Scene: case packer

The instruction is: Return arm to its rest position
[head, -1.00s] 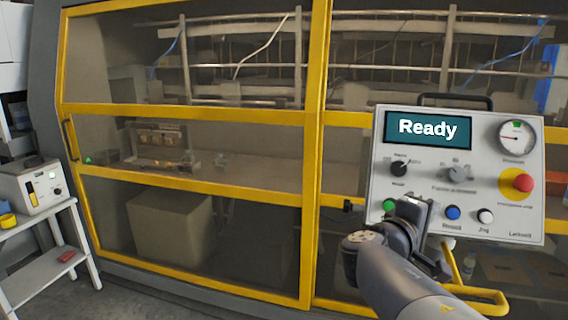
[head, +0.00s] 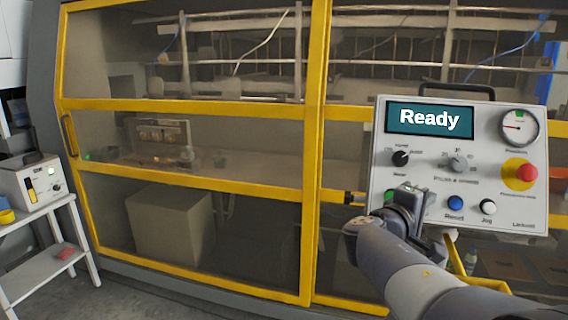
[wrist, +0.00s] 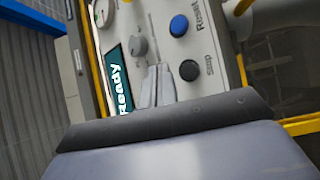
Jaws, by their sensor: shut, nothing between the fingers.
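My arm reaches in from the lower right in the head view. My gripper (head: 408,192) is in front of the lower left part of the grey control panel (head: 485,220) and holds nothing. In the wrist view its shut fingers (wrist: 156,84) point toward the panel face. I cannot tell the exact gap to the panel. The screen (head: 430,121) reads "Ready".
The red emergency stop (head: 525,172) sits at the panel's right. A yellow-framed glass enclosure (head: 314,200) stands behind, its doors closed. Yellow tubing (head: 462,265) runs under the panel near my arm. A small table (head: 40,213) with a device stands far left.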

